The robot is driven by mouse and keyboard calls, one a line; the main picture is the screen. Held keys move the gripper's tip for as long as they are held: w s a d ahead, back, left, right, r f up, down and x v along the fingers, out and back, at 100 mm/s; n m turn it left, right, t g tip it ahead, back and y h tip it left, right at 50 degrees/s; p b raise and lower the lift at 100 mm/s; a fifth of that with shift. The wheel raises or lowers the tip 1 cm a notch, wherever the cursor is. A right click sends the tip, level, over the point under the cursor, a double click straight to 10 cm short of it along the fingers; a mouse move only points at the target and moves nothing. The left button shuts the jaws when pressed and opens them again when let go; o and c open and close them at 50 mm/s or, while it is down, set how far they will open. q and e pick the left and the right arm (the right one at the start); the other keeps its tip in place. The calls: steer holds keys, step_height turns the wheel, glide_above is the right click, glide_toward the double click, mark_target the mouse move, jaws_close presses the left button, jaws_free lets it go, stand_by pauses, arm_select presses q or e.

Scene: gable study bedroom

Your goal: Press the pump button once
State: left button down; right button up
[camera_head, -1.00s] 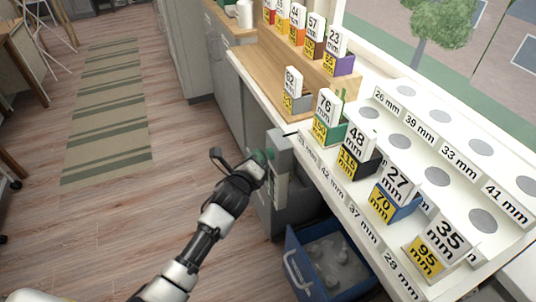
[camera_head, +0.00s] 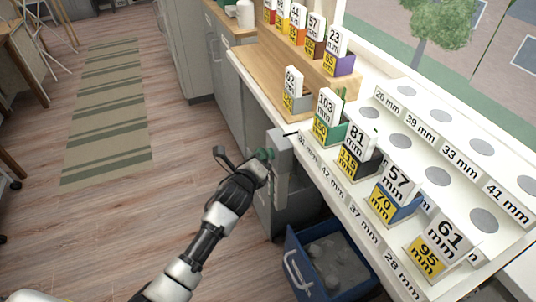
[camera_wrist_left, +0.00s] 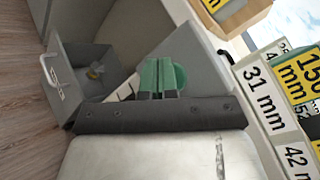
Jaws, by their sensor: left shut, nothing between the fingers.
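A grey box (camera_head: 280,147) is fixed to the front of the white counter. A round green button (camera_wrist_left: 181,75) shows in the left wrist view, partly hidden behind my fingers. My left gripper (camera_head: 262,156) is at the box's left face, its green-tipped fingers shut and empty. In the left wrist view the closed fingers (camera_wrist_left: 158,78) overlap the button; I cannot tell whether they touch it. My right gripper is not in view.
A white counter (camera_head: 408,128) with round grey discs and millimetre labels runs along the right. Number cards in coloured holders stand on it, reading 103, 81, 57 and 61 mm. A blue bin (camera_head: 296,262) sits below. The floor at left is open, with a striped rug (camera_head: 108,110).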

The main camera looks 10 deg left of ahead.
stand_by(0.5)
arm_select(q)
steer(key=shift+s+a+p, duration=0.5)
steer(key=shift+a, duration=0.15)
steer(key=s+a, duration=0.1)
steer(key=s+a+p, duration=0.1)
steer(key=a+p, duration=0.1)
steer(key=a, duration=0.1)
steer(key=shift+s+a, duration=0.1)
steer(key=shift+s, duration=0.3)
stand_by(0.5)
